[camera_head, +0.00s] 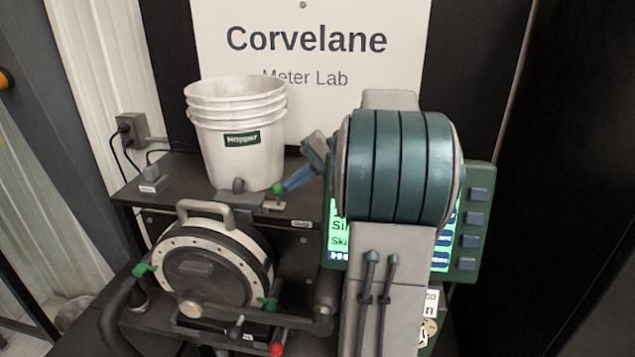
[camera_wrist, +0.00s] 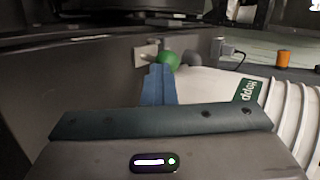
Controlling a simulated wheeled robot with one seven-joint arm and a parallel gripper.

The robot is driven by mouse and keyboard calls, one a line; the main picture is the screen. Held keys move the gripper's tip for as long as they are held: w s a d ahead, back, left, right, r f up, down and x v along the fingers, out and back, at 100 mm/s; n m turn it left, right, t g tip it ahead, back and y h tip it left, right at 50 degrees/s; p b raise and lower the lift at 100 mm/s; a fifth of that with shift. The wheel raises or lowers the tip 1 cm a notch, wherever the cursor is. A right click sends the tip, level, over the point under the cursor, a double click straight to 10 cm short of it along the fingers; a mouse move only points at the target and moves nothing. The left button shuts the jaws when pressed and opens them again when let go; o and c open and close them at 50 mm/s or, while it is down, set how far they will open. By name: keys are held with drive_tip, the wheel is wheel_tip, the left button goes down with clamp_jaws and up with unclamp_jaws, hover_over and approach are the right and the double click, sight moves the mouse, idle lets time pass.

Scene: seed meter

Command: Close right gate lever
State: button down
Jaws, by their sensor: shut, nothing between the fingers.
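A lever with a round green knob (camera_head: 278,188) stands at the lower right of the white hopper bucket (camera_head: 225,150), above a small pale plate (camera_head: 274,205). I cannot read a right gate label on it. My gripper (camera_head: 287,186) is shut and empty, its blue fingertips at the right side of the knob. In the wrist view the shut blue fingers (camera_wrist: 159,84) reach toward the green knob (camera_wrist: 170,60), whose lower edge they overlap. I cannot tell whether they touch. A grey knob (camera_head: 238,185) sits left of the green one; it also shows in the wrist view (camera_wrist: 192,58).
A round drum with a handle (camera_head: 180,265) stands in front below the shelf, with green levers (camera_head: 143,270) and (camera_head: 268,303) and a red knob (camera_head: 276,349). A green-lit screen (camera_head: 339,228) is partly behind my arm. An orange object (camera_wrist: 283,59) shows in the wrist view.

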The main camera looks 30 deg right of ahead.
drive_tip(key=s+d, duration=0.1)
drive_tip(key=s+d+r, duration=0.1)
drive_tip(key=d, duration=0.1)
drive_tip(key=s+d, duration=0.1)
drive_tip(key=d, duration=0.1)
drive_tip(key=shift+r, duration=0.35)
drive_tip(key=v, duration=0.8)
drive_tip(key=shift+a+r, duration=0.15)
drive_tip(key=shift+r, duration=0.05)
